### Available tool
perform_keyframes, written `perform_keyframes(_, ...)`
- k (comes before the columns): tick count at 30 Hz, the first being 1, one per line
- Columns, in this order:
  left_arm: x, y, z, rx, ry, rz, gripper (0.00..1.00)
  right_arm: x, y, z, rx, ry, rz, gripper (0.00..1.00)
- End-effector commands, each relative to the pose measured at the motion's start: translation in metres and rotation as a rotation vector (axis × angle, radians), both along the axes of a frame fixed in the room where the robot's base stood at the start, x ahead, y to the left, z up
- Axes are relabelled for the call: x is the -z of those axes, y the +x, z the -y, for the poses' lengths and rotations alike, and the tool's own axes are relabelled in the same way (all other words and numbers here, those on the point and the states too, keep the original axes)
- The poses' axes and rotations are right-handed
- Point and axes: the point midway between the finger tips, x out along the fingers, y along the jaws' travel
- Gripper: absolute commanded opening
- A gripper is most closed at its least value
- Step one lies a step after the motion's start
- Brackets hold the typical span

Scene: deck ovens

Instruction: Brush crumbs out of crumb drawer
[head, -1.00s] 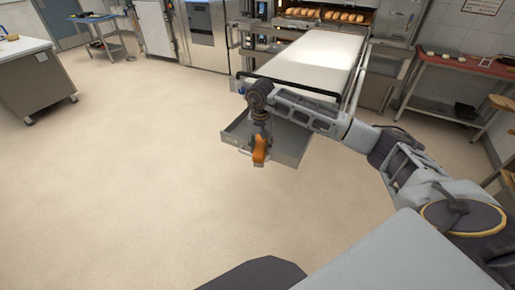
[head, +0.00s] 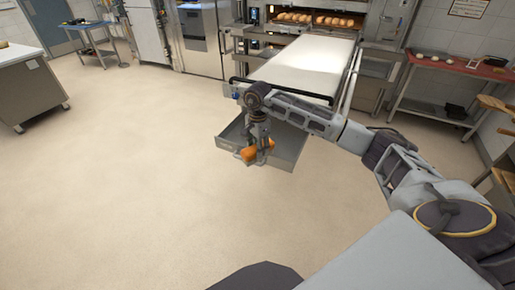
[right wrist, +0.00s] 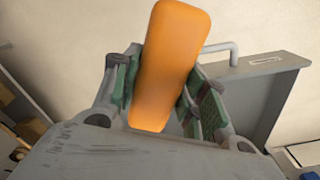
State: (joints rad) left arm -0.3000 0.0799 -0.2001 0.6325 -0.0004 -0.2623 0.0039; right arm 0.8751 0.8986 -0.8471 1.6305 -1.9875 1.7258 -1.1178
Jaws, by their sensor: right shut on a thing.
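The crumb drawer (head: 285,157) is a shallow grey metal drawer, pulled out below the front end of the white loader bed. Its end wall with a bar handle shows in the right wrist view (right wrist: 268,88). My right gripper (head: 258,149) points down at the drawer and is shut on an orange block-like handle, likely the brush's (right wrist: 172,62), which sits between its green pads. In the head view the orange part (head: 248,155) overlaps the drawer's near left edge; I cannot tell whether it touches. Bristles and crumbs cannot be made out. My left gripper is out of view.
The white loader bed (head: 308,62) with a black front rail stands just above the drawer, before the deck oven with loaves (head: 318,19). A red-topped table (head: 452,66) stands at right, a steel cabinet (head: 28,92) at left. The floor (head: 130,190) is clear.

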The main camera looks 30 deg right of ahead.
Motion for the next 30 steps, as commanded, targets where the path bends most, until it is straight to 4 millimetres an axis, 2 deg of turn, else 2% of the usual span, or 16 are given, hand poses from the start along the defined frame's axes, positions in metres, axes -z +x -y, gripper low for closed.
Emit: perform_keyframes(30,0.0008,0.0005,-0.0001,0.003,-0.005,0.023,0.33,0.0010,0.0002,0.0009,0.814,0.010,-0.003,0.23)
